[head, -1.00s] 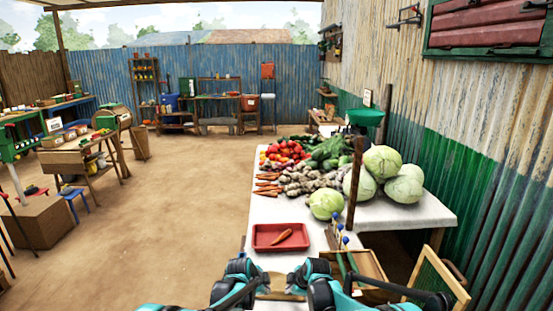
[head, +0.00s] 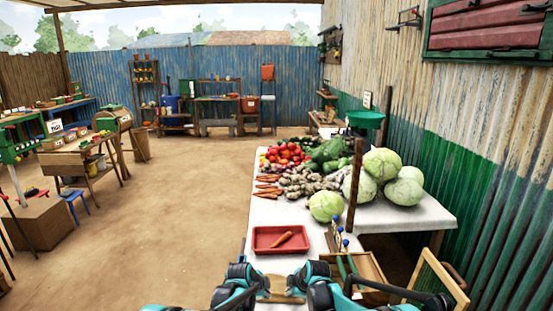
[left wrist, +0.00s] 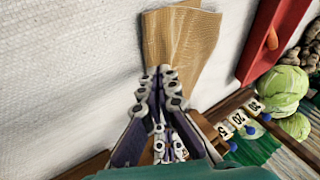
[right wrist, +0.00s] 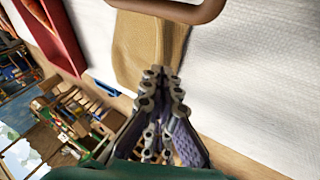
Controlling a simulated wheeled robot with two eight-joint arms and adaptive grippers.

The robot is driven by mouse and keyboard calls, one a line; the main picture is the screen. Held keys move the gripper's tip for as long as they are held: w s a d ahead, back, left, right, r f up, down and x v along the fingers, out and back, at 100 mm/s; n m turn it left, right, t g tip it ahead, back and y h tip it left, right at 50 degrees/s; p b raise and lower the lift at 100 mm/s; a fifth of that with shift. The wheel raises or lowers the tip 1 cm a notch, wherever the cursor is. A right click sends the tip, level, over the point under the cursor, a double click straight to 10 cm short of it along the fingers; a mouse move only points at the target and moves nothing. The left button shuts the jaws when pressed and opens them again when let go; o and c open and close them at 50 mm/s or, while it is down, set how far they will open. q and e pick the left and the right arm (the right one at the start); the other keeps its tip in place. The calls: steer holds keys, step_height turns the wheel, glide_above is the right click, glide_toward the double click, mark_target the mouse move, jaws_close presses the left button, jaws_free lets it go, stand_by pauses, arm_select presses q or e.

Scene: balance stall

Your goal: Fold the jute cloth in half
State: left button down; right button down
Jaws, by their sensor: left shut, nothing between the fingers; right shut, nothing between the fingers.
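The tan jute cloth (head: 277,286) lies on the white-covered table at the near end, between my two grippers. In the left wrist view the cloth (left wrist: 190,38) is a narrow woven piece with a lengthwise crease and uneven far edges. It also shows in the right wrist view (right wrist: 135,45), with a darker strip along one side. My left gripper (left wrist: 162,72) is shut and empty, its tips at or just over the cloth's near end. My right gripper (right wrist: 160,72) is shut and empty, its tips likewise by the cloth. I cannot tell whether either touches it.
A red tray (head: 257,246) with a carrot lies beyond the cloth. Cabbages (head: 326,206) and other vegetables fill the table behind it. A brown post (head: 355,188) and a wooden box (head: 375,264) stand at the right. A brown bar (right wrist: 175,10) crosses near the right gripper.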

steer(key=shift+f, duration=0.25)
steer(key=shift+r, duration=0.1)
